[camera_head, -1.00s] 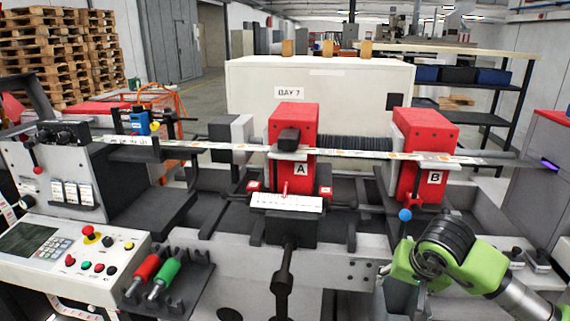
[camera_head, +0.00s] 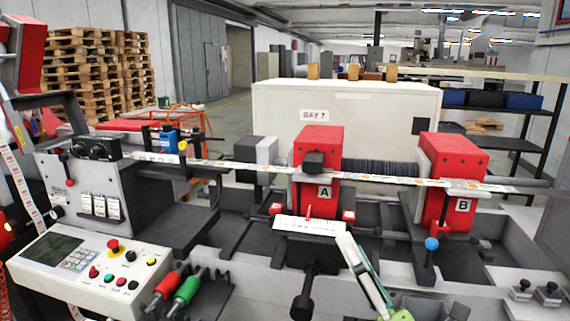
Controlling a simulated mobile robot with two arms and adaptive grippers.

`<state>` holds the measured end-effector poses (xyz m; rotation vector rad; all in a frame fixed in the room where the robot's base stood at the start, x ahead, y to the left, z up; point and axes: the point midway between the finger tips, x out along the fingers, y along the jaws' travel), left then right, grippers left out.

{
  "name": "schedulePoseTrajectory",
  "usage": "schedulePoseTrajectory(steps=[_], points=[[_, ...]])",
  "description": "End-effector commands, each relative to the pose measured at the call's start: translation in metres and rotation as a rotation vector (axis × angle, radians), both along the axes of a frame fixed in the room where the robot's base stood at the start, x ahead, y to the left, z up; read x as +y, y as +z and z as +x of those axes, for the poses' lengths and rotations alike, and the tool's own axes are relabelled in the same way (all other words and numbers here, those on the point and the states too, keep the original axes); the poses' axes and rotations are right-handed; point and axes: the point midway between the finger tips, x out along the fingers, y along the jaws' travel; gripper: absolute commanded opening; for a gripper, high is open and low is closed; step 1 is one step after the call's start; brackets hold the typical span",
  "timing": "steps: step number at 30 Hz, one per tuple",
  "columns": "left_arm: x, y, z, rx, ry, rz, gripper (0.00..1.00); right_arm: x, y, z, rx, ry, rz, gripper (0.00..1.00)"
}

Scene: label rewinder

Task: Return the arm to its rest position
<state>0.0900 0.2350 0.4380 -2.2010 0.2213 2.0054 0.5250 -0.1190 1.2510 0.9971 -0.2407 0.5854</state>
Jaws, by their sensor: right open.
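My right gripper (camera_head: 352,246) comes up from the bottom edge, right of centre. Its pale, green-edged fingers point up and left, in front of the machine. They overlap the right end of the white scale plate (camera_head: 310,226) in the picture; I cannot tell whether they touch it. No object shows in the fingers, and part of the green arm (camera_head: 402,314) shows at the bottom edge. My left gripper is out of view.
The label rewinder has red block A (camera_head: 318,150), red block B (camera_head: 450,160) and a printed web (camera_head: 390,178) across them. A black-knobbed lever (camera_head: 302,308) stands beside my gripper. The control panel (camera_head: 80,262) and red (camera_head: 165,285) and green (camera_head: 188,290) handles are at left.

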Motion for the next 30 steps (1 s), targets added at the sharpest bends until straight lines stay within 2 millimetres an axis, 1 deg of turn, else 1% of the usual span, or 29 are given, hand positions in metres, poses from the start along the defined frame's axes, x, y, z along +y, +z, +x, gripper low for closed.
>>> schedulePoseTrajectory(steps=[1, 2, 3, 5, 6, 8, 9, 11, 12, 14, 15, 17, 18, 20, 21, 23, 24, 26, 27, 30], points=[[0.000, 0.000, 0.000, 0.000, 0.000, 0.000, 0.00, -0.023, -0.018, 0.006, 0.111, -0.037, 0.151, 0.54], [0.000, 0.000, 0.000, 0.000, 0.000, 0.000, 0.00, -0.037, -0.030, 0.009, 0.179, -0.061, 0.246, 0.54], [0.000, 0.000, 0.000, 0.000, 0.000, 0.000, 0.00, -0.054, -0.049, 0.011, 0.269, -0.094, 0.373, 0.54], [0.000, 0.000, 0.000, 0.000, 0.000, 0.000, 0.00, -0.078, -0.083, 0.011, 0.403, -0.151, 0.556, 0.54], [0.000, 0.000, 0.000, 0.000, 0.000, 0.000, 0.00, -0.092, -0.108, 0.007, 0.492, -0.193, 0.677, 0.54], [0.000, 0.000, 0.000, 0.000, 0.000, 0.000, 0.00, -0.109, -0.150, -0.003, 0.625, -0.261, 0.854, 0.54], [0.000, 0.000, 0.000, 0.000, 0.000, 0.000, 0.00, -0.117, -0.178, -0.014, 0.712, -0.310, 0.967, 0.54], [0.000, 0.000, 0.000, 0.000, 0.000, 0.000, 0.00, -0.125, -0.218, -0.034, 0.835, -0.391, 1.127, 0.54], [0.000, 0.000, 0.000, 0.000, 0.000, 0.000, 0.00, -0.127, -0.244, -0.050, 0.912, -0.444, 1.226, 0.54], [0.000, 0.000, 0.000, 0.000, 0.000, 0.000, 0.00, -0.128, -0.278, -0.076, 1.019, -0.528, 1.361, 0.54], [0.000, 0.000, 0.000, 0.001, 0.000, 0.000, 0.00, -0.126, -0.297, -0.094, 1.084, -0.584, 1.437, 0.54], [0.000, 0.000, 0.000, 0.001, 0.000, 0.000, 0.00, -0.121, -0.322, -0.121, 1.170, -0.663, 1.540, 0.54], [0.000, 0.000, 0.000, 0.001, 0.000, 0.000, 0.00, -0.118, -0.335, -0.138, 1.220, -0.716, 1.598, 0.54], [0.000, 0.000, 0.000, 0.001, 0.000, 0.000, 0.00, -0.111, -0.353, -0.164, 1.293, -0.791, 1.676, 0.54], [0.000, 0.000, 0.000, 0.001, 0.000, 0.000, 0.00, -0.106, -0.362, -0.181, 1.338, -0.842, 1.721, 0.54], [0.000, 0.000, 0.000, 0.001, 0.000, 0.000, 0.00, -0.099, -0.374, -0.206, 1.400, -0.918, 1.784, 0.54], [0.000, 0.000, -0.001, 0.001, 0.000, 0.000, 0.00, -0.093, -0.380, -0.223, 1.439, -0.969, 1.822, 0.54], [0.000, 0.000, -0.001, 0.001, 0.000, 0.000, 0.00, -0.085, -0.388, -0.247, 1.498, -1.046, 1.872, 0.54], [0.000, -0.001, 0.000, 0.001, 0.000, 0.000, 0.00, -0.084, -0.399, -0.248, 1.508, -1.064, 1.878, 0.54], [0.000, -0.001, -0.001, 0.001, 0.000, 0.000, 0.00, -0.083, -0.429, -0.239, 1.509, -1.071, 1.866, 0.54]])
